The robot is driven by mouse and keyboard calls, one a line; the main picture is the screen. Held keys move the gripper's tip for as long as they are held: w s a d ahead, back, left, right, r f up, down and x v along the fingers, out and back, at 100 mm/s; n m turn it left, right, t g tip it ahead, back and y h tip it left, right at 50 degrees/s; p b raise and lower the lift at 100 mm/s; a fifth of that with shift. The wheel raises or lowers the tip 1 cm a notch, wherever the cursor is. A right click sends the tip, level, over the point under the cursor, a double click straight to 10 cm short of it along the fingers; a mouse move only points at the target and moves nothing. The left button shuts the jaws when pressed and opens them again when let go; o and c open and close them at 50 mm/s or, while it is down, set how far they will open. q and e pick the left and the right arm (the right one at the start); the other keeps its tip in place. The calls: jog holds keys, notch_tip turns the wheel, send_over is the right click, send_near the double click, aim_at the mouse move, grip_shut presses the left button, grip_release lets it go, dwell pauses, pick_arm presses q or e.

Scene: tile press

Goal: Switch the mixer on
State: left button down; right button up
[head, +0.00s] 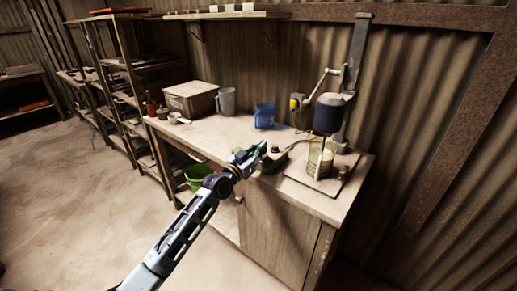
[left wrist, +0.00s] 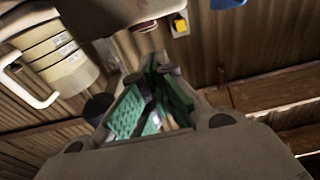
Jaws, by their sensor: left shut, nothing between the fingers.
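The mixer is a dark blue motor (head: 328,113) on an upright metal stand, over a clear jug (head: 320,160) with pale contents. A small dark box with a knob (head: 275,154) sits on the bench left of the jug. My left gripper (head: 262,147) is shut and empty, its tip just in front of this box; I cannot tell if they touch. The jug (left wrist: 62,60) is at left there. My right gripper is out of view.
A yellow-ended tool (head: 296,102) stands behind. A green bucket (head: 198,176) is below. Corrugated wall closes the back.

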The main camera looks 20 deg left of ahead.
aim_at(264, 157)
pick_arm(q)
jog(key=shift+w+d+f, duration=0.1)
jog(key=shift+w+f, duration=0.1)
jog(key=shift+f, duration=0.3)
jog(key=shift+w+f, duration=0.15)
jog(key=shift+f, duration=0.3)
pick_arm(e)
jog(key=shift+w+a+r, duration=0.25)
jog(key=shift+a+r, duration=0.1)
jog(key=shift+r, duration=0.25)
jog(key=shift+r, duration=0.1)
